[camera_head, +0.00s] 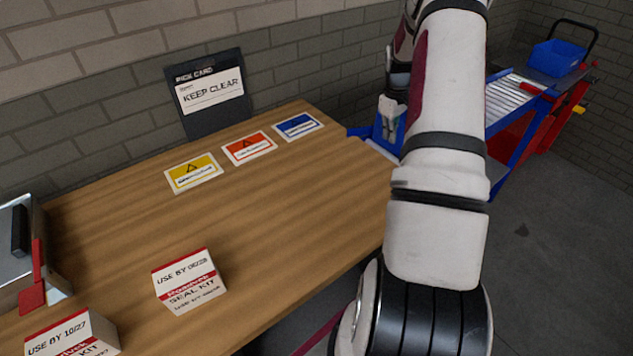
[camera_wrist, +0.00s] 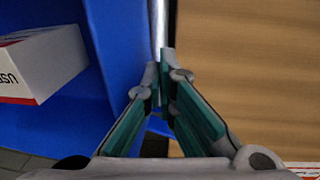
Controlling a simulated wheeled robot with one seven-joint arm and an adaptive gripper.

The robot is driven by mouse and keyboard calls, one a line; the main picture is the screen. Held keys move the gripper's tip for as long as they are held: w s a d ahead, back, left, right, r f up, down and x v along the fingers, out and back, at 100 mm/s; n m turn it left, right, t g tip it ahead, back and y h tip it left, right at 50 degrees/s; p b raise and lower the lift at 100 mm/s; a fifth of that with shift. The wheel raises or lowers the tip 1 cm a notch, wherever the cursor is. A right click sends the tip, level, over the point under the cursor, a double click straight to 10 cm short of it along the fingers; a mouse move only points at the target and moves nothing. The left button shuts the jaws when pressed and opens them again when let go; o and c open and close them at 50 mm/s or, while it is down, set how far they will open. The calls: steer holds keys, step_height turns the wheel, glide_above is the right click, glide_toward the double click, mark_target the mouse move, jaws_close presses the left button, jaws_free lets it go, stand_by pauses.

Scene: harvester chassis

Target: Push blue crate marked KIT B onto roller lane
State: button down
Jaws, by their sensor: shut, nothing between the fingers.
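A blue crate shows in the wrist view (camera_wrist: 100,50), with a white box (camera_wrist: 42,62) inside it. In the head view only bits of this blue crate (camera_head: 359,132) show beyond the table's far right end, behind my arm. No KIT B marking is readable. My gripper is shut and empty, its fingertips (camera_wrist: 161,75) close beside the crate's wall, on the side toward the wooden table. I cannot tell whether they touch it. In the head view my gripper (camera_head: 389,112) points down there. The roller lane (camera_head: 508,97) lies further right, partly hidden by my arm.
The wooden table (camera_head: 230,220) carries yellow (camera_head: 194,172), red (camera_head: 249,147) and blue (camera_head: 298,125) cards and seal kit boxes (camera_head: 188,281). A pick card sign (camera_head: 209,92) stands behind. Another blue crate (camera_head: 557,57) sits at the lane's far end. Floor at right is clear.

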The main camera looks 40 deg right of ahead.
steer(key=shift+s+d+f+b, duration=0.1)
steer(key=shift+d+b, duration=0.85)
steer(key=shift+d, duration=1.15)
steer(key=shift+s+d+f+b, duration=0.1)
steer(key=shift+d+b, duration=0.85)
steer(key=shift+d, duration=1.1)
steer(key=shift+a, duration=0.1)
steer(key=a+p, duration=0.2)
steer(key=a, duration=0.1)
steer(key=shift+a+r, duration=0.15)
steer(key=shift+w+a, duration=0.1)
steer(key=shift+a, duration=0.4)
step_height(320, 180, up, 14)
steer(key=p, duration=0.3)
steer(key=shift+p, duration=0.4)
